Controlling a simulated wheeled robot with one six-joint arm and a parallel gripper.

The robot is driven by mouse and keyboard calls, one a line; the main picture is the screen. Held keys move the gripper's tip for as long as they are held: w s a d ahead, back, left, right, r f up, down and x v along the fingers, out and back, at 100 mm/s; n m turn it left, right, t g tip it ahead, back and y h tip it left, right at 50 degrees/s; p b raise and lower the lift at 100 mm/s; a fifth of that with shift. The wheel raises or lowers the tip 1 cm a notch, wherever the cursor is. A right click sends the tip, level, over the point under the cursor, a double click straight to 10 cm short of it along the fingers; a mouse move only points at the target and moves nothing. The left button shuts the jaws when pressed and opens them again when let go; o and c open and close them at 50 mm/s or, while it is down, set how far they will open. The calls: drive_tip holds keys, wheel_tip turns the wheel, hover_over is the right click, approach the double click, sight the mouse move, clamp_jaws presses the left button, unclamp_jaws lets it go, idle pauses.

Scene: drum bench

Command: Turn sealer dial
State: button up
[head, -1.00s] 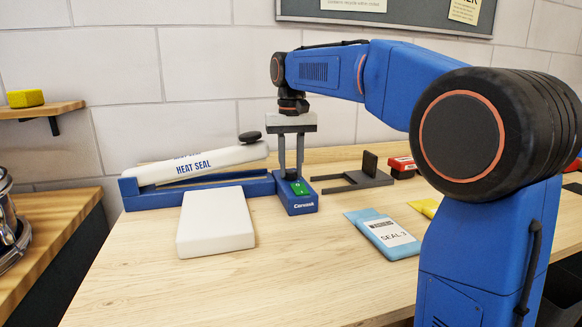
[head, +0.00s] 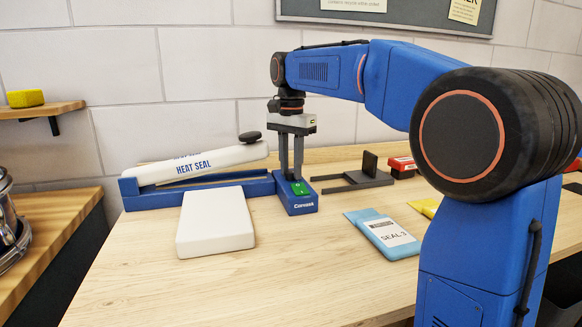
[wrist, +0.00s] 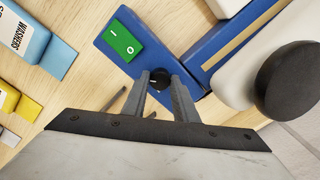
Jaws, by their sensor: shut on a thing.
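The heat sealer has a blue base (head: 140,201) and a raised white arm (head: 200,164) marked "HEAT SEAL", with a black knob at its end. Its control end on the right carries a green rocker switch (head: 300,188), which also shows in the wrist view (wrist: 124,42). The small black dial (wrist: 159,78) with a pale pointer line sits beside the switch; the fingers hide it in the head view. My gripper (head: 292,176) points down over the control end. In the wrist view my gripper (wrist: 160,84) has its fingers shut on the dial, one on each side.
A white block (head: 215,222) lies in front of the sealer. A dark grey stand (head: 358,179) and a red-and-black item (head: 402,166) are to the right. The front middle of the bench is clear.

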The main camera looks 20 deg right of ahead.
sight(291, 172)
drive_tip(key=shift+m, duration=0.4)
drive_tip(key=o, duration=1.1)
drive_tip(key=shift+c, duration=0.2)
drive_tip(key=shift+r, duration=0.15)
wheel_tip(291, 172, up, 17)
